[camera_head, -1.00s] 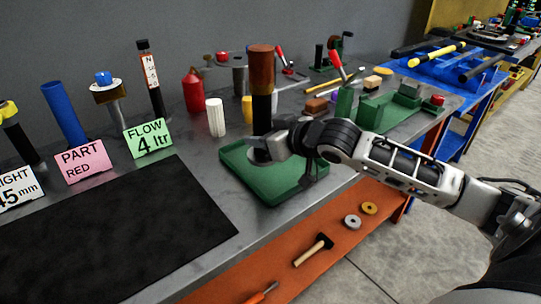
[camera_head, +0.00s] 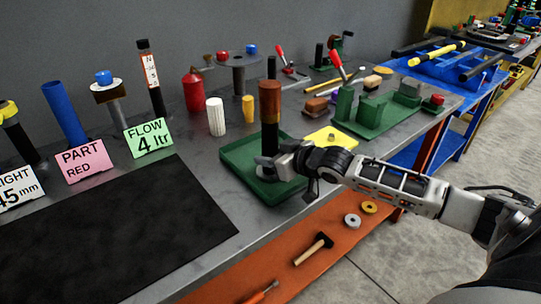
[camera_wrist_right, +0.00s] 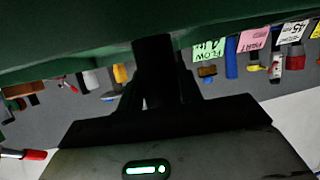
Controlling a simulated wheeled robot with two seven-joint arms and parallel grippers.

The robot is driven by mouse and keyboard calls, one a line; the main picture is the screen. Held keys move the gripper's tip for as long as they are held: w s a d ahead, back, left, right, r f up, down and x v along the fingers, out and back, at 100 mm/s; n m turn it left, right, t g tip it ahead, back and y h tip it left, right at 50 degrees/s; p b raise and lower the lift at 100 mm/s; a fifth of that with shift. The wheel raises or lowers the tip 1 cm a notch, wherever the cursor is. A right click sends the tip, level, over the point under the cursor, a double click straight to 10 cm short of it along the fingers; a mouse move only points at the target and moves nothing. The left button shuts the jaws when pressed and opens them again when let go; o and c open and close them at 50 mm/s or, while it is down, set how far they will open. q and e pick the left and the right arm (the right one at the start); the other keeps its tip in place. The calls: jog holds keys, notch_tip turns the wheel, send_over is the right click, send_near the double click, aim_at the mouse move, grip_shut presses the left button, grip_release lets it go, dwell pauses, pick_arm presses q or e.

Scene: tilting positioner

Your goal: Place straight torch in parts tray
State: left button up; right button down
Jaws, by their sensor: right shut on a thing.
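The straight torch (camera_head: 269,105), a dark cylinder with a copper-brown upper part and a thin dark tip, stands upright at my right gripper (camera_head: 268,165). The right gripper is shut on its lower black part. The parts tray (camera_head: 237,153) is a shallow green tray on the grey bench. The torch and gripper are over the tray; its right part is hidden by my gripper and wrist. I cannot tell whether the torch's base touches the tray floor. The right wrist view shows the tray's green surface (camera_wrist_right: 60,55) across the top. My left gripper is not in view.
A white cylinder (camera_head: 216,116), a small yellow cylinder (camera_head: 248,108) and a red bottle (camera_head: 194,90) stand behind the tray. A yellow plate (camera_head: 332,138) and a green fixture (camera_head: 375,118) are to the right. A black mat (camera_head: 110,230) lies left, empty.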

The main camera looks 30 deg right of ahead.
jog(key=c, duration=0.9)
grip_release()
jog(key=shift+f, duration=0.1)
jog(key=shift+p+v, duration=0.8)
jog(key=shift+v, duration=5.25)
